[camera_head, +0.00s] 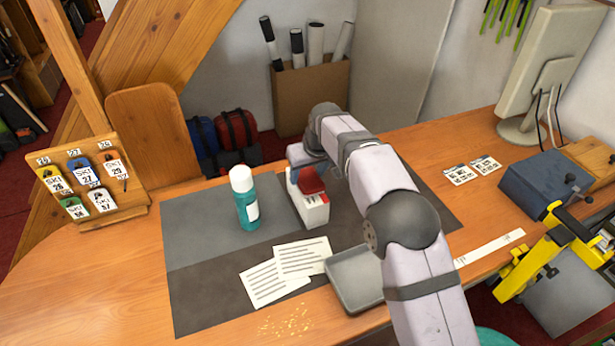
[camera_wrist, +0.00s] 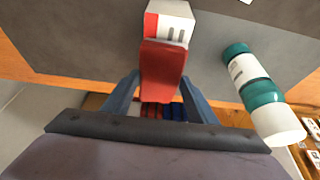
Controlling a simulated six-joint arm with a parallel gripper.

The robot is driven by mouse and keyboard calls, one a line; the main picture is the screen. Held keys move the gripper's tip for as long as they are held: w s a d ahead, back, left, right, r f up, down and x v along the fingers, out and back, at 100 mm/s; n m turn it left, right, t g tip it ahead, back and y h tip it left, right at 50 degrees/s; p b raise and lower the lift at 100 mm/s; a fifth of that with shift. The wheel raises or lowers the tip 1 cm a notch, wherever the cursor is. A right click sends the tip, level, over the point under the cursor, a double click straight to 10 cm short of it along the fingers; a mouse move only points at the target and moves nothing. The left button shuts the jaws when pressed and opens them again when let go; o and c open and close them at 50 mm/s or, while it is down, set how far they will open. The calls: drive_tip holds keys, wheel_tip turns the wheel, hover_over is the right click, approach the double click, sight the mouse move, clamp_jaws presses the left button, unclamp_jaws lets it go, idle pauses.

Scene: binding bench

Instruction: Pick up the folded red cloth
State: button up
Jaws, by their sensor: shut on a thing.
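The folded red cloth (camera_head: 311,181) is at the back of the dark mat, just above or against the top of a white and red box (camera_head: 315,211). I cannot tell whether it touches the box. In the wrist view the cloth (camera_wrist: 163,72) stands between the two blue-grey fingers of my gripper (camera_wrist: 159,88), which is shut on it. The box (camera_wrist: 169,20) shows just beyond the cloth there. In the head view my arm and wrist hide part of the gripper (camera_head: 303,160).
A teal bottle with a white cap (camera_head: 246,198) stands upright close left of the box. A shallow grey tray (camera_head: 337,277) and printed sheets (camera_head: 303,257) lie in front. A numbered tag board (camera_head: 130,205) stands left. The left of the mat (camera_head: 200,225) is clear.

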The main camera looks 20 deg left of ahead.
sight(308, 177)
wheel_tip(308, 177, up, 9)
drive_tip(key=shift+b, duration=0.3)
drive_tip(key=shift+o, duration=0.5)
